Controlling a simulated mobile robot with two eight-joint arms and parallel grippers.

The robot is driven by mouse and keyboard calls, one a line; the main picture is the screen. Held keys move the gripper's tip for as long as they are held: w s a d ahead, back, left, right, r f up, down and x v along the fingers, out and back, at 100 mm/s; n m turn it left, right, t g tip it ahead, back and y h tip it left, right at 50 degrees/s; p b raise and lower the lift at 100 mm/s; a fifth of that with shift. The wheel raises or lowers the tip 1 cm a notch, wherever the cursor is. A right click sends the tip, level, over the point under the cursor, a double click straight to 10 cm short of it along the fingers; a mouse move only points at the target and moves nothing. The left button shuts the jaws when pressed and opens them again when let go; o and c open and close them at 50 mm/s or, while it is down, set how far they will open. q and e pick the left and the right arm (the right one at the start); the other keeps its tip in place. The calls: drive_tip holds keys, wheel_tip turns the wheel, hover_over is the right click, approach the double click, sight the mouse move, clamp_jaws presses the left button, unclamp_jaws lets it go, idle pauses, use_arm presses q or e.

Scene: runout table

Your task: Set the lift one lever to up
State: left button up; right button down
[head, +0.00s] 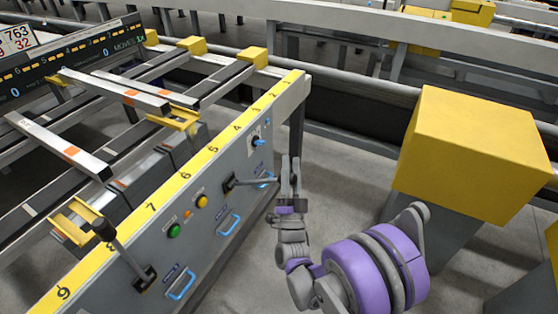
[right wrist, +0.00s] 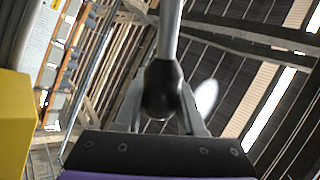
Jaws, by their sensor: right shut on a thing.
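A lever (head: 250,182) sticks out from the grey control panel, its dark base on the panel face and its grey rod pointing right, about level in the head view. My right gripper (head: 288,178) is at the lever's outer end. In the right wrist view the lever's dark knob (right wrist: 162,85) sits between the two fingers, shut on it, with the metal rod running up from it. A second lever (head: 125,257) with a dark knob stands tilted up and left, nearer on the panel. The small labels are too blurred to tell which is lift one. My left gripper is not in view.
The panel (head: 205,240) has a yellow numbered top strip, green and yellow buttons, a dark knob and blue handles. Metal bars (head: 60,145) lie on the runout table behind it. A large yellow block (head: 470,150) stands right of my arm. Grey floor lies between.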

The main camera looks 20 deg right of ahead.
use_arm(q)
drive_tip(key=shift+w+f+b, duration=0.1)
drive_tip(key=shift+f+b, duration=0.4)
use_arm(e)
drive_tip(key=shift+s+d+f+m+h, duration=0.25)
drive_tip(key=shift+f+m+h, duration=0.2)
drive_tip(key=shift+f+m, duration=0.05)
drive_tip(key=shift+s+d+f+m+h, duration=0.2)
drive_tip(key=shift+s+f+m+h, duration=0.05)
drive_tip(key=shift+f+m+h, duration=0.25)
drive_tip(key=c, duration=0.5)
unclamp_jaws()
drive_tip(key=shift+f, duration=0.1)
